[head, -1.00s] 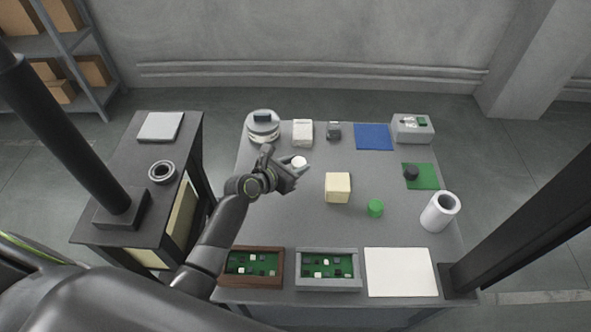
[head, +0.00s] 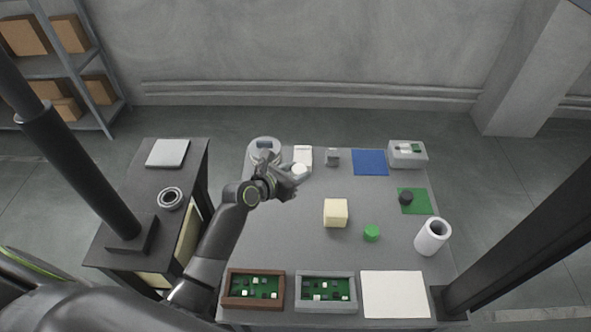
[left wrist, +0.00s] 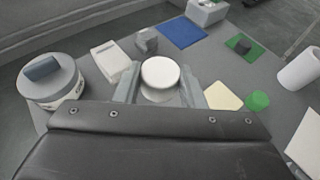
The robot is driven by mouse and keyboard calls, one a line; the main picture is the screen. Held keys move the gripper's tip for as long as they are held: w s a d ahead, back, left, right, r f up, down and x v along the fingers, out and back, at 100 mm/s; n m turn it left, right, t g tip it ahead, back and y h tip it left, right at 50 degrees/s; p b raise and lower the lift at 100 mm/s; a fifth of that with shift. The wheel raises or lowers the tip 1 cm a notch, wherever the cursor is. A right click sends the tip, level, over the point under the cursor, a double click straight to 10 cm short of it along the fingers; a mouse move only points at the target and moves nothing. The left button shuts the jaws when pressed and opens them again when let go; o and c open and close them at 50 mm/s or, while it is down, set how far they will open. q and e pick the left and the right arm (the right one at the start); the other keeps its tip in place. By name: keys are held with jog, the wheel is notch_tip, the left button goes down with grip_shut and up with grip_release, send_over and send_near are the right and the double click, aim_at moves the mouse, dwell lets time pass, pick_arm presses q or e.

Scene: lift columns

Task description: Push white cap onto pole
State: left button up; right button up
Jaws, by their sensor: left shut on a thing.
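The white cap (left wrist: 161,72) is a round, flat-topped piece held between the two fingers of my left gripper (left wrist: 160,92). In the head view my left gripper (head: 290,180) is shut on the cap (head: 299,171), over the back left part of the grey table (head: 290,220). I cannot tell its exact height above the table. No pole is clearly recognizable. A white hollow cylinder (head: 433,236) stands upright at the table's right side, apart from the gripper. My right gripper is not in view.
Nearby are a round white container (head: 264,158), a white box (head: 303,155) and a small grey block (head: 332,157). A cream cube (head: 335,213) and green cylinder (head: 371,233) stand mid-table. Two trays (head: 253,289) (head: 325,291) lie in front. Dark columns (head: 85,170) (head: 520,245) rise at both sides.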

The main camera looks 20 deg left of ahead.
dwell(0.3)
pick_arm(q)
jog(key=shift+s+a+r, duration=0.15)
jog(key=shift+a+r, duration=0.05)
jog(key=shift+a, duration=0.15)
jog(key=s+r+m+g+h+b, duration=0.2)
jog(key=s+r+m, duration=0.1)
jog(key=s+r, duration=0.3)
jog(key=s+a+r+m+g+h+b, duration=0.1)
jog(key=s+r, duration=0.4)
jog(key=s, duration=0.6)
jog(key=shift+s+a+r+m+g+h+b, duration=0.25)
jog(key=shift+r+m+g+h+b, duration=0.1)
jog(key=shift+m+g+h+b, duration=0.6)
